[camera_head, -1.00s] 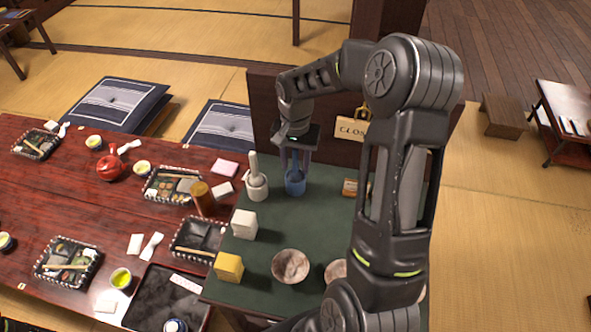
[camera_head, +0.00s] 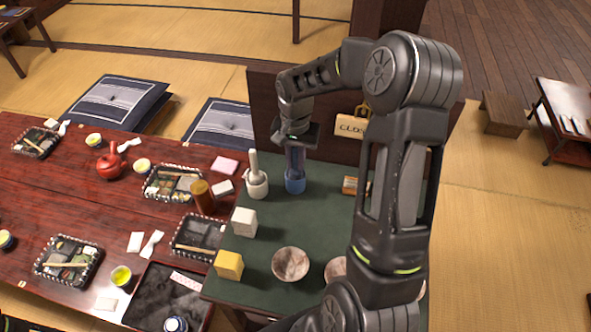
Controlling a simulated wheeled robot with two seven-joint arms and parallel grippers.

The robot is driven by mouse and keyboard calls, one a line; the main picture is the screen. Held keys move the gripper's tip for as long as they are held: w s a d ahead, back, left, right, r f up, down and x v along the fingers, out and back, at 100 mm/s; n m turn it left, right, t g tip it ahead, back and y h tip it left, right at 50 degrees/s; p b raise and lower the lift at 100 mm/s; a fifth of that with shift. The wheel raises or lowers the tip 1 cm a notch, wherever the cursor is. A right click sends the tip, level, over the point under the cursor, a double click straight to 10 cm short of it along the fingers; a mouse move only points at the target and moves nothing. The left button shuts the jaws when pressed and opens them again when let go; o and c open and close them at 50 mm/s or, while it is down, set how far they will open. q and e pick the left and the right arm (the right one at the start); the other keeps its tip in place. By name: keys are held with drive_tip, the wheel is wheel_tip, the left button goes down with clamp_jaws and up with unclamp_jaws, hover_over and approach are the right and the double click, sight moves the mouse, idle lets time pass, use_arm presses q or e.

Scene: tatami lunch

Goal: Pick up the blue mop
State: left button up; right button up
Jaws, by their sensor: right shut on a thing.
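The blue mop (camera_head: 295,185) stands upright in a small holder on the green-topped table, near its back edge. My right gripper (camera_head: 296,160) points down from above and is shut on the upper part of the blue mop. The fingers and the mop's handle overlap, so the exact grip is hard to see. My left gripper is not in view.
A white mop in a holder (camera_head: 257,183) stands close to the left. A white block (camera_head: 243,222), a yellow block (camera_head: 229,264) and a marbled bowl (camera_head: 290,264) sit nearer the front. A dark panel with a CLOSED sign (camera_head: 351,128) rises behind.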

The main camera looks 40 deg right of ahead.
clamp_jaws()
wheel_tip(320, 180, up, 10)
drive_tip(key=shift+r+b, duration=0.1)
drive_tip(key=shift+b, duration=0.7)
idle(0.4)
